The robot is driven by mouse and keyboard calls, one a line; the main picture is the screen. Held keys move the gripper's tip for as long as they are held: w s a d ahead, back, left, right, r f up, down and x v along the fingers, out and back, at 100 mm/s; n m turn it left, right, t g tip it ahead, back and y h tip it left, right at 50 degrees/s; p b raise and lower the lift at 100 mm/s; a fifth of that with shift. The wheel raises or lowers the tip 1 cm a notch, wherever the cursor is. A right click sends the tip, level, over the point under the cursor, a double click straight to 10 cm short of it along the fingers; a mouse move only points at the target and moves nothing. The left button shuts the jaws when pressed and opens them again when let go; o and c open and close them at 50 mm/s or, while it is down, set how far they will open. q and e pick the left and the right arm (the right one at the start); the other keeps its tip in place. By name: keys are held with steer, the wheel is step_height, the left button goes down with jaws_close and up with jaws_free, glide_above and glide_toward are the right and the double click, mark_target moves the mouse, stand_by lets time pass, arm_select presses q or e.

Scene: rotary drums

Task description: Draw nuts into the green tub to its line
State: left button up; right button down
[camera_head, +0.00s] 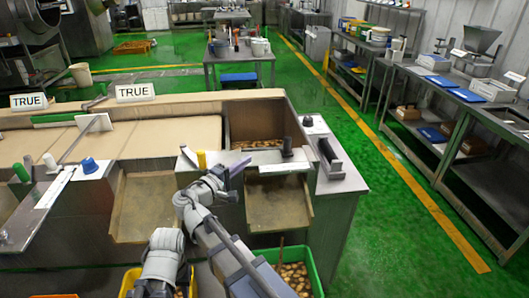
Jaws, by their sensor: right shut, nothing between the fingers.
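The green tub (313,270) stands on the floor below the right-hand metal chute (280,208). Brown nuts show inside it. My arm hides its left part, and I cannot make out its line. More nuts (258,143) lie in the open hopper compartment above that chute. My right gripper (228,175) is shut and empty in front of the machine, left of the right chute, close to a purple piece (240,166). I cannot tell whether they touch. My left gripper is not in view.
A yellow tub (128,283) stands left of the green one, partly behind my arm. A second chute (143,208) is at left. The green floor at right is clear.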

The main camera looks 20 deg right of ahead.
mark_target(289, 155)
steer(key=x, duration=1)
steer(key=shift+s, duration=0.1)
steer(key=shift+s+d, duration=0.25)
steer(key=shift+d, duration=0.3)
steer(key=shift+s+d, duration=0.25)
steer(key=shift+d, duration=0.3)
steer(key=shift+s+d, duration=0.1)
steer(key=shift+d, duration=0.55)
steer(key=d, duration=0.2)
steer(key=s+d, duration=0.1)
steer(key=d, duration=0.1)
steer(key=shift+s+d, duration=0.2)
steer(key=shift+d, duration=0.15)
steer(key=shift+w+a, duration=0.1)
